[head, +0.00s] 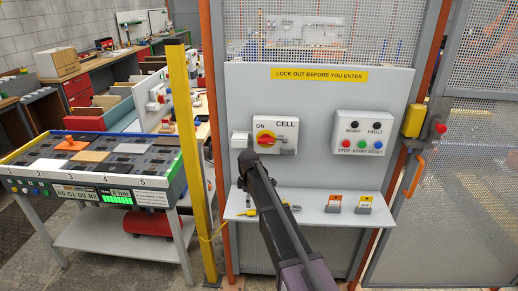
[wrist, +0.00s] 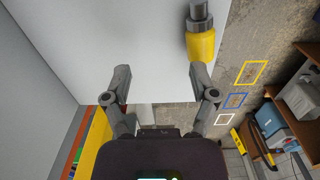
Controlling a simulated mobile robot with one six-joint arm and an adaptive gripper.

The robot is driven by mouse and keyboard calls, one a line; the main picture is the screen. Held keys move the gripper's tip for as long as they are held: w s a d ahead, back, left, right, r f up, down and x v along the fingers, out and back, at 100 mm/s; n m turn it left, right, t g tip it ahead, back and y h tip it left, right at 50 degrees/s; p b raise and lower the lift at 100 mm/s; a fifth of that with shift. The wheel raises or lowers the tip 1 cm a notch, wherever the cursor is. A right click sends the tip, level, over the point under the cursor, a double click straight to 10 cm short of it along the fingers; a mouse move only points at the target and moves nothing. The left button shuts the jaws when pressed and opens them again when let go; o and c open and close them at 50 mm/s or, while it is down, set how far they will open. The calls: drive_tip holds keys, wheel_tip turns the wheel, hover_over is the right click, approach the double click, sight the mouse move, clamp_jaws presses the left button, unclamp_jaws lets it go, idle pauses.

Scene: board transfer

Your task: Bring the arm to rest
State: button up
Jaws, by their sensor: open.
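My gripper (wrist: 161,72) is open in the wrist view, its two fingers spread with nothing between them. A pale flat surface lies beyond the fingers. In the head view my arm reaches up from the bottom, and its dark end (head: 247,165) is in front of the grey cell panel (head: 315,95), just below a small white box left of the switch. I cannot tell the gap to the panel. The red and yellow rotary switch (head: 265,139) is marked ON and CELL. A yellow and grey cylindrical thing (wrist: 201,40) is close to the right finger in the wrist view.
A yellow post (head: 180,150) and a tray table (head: 90,160) stand left. A mesh gate (head: 450,190) is at right.

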drive_tip(key=s+d+m, duration=1.7)
drive_tip(key=s+d, duration=0.7)
drive_tip(key=s, duration=0.2)
drive_tip(key=shift+d+m, duration=0.3)
